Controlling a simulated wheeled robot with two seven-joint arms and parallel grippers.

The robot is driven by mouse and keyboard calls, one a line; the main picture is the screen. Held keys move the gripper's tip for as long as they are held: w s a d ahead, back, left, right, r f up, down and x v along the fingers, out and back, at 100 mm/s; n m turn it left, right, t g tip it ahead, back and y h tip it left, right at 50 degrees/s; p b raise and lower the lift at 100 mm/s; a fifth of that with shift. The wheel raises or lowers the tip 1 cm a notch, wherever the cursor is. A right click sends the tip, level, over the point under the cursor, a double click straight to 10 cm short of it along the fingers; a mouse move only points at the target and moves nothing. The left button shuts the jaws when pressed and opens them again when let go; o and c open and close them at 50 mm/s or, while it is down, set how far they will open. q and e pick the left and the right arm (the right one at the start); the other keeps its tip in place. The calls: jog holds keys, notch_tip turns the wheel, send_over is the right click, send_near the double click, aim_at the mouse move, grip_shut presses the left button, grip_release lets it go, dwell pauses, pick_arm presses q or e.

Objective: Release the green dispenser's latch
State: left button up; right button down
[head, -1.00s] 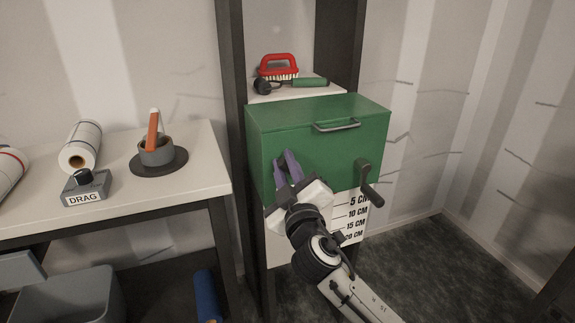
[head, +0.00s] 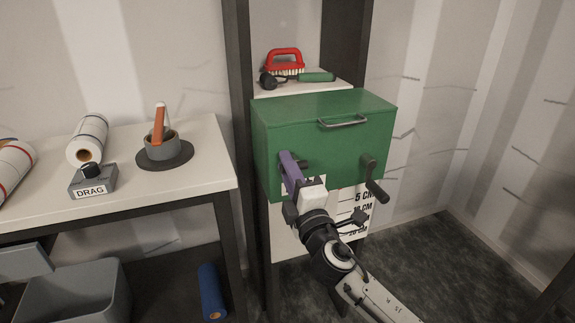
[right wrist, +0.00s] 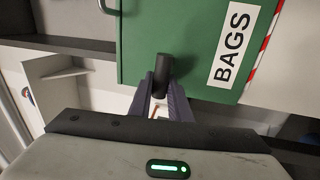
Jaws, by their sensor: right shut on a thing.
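The green dispenser (head: 340,130) is a box on a dark frame, with a grey bar handle (head: 343,123) high on its front. A dark crank (head: 374,178) sticks out at the right of the front. My right gripper (head: 288,160) is at the lower left of the front, its purple fingers pointing up at it. In the right wrist view the fingers are shut on a short black cylindrical grip (right wrist: 163,68), apparently the latch, against the green box. In the head view my gripper largely hides this part. My left gripper is out of view.
A red brush (head: 285,62) and a green-handled tool (head: 316,77) lie on the shelf behind. The left bench (head: 120,190) carries white rolls, a grey pot (head: 162,144) and a DRAG block (head: 91,183). A grey bin (head: 75,290) and blue roll (head: 211,290) are below.

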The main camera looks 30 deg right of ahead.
jog(key=shift+f+n, duration=0.15)
jog(key=shift+n, duration=0.25)
jog(key=c, duration=1.9)
grip_release()
jog(key=b+v, duration=0.2)
jog(key=v, duration=0.8)
jog(key=shift+s, duration=0.2)
